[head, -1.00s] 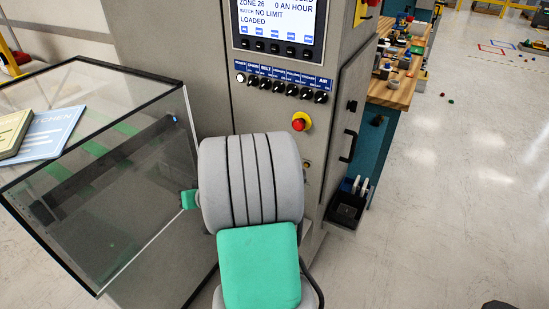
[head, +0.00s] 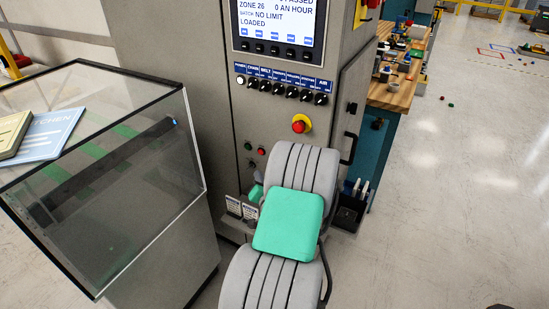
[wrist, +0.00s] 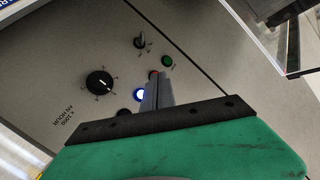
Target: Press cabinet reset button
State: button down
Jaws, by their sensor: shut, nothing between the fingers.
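The grey cabinet (head: 170,60) carries small buttons low on its front. No reset label is readable. My gripper (wrist: 155,82) is shut and empty, its fingers pointing at the panel. The fingertips overlap the row between the blue and red buttons and partly cover the red one; I cannot tell whether they touch. In the head view my arm hides the fingers, and a red button (head: 262,151) shows above my wrist.
A black knob (wrist: 99,82) and a small switch (wrist: 140,42) flank the buttons. A red-and-yellow emergency stop (head: 300,124) sits higher, under a row of knobs. A glass case (head: 150,230) stands close at left.

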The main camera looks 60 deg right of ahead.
jog(key=d, duration=0.7)
jog(key=shift+w+d, duration=0.3)
jog(key=shift+w, duration=0.05)
jog(key=shift+d+b, duration=0.1)
jog(key=shift+b, duration=0.2)
dwell(1.3)
jog(key=shift+d, duration=0.35)
jog(key=shift+d+b, duration=0.35)
jog(key=shift+b, duration=0.1)
dwell(0.4)
jog(key=shift+a, duration=0.8)
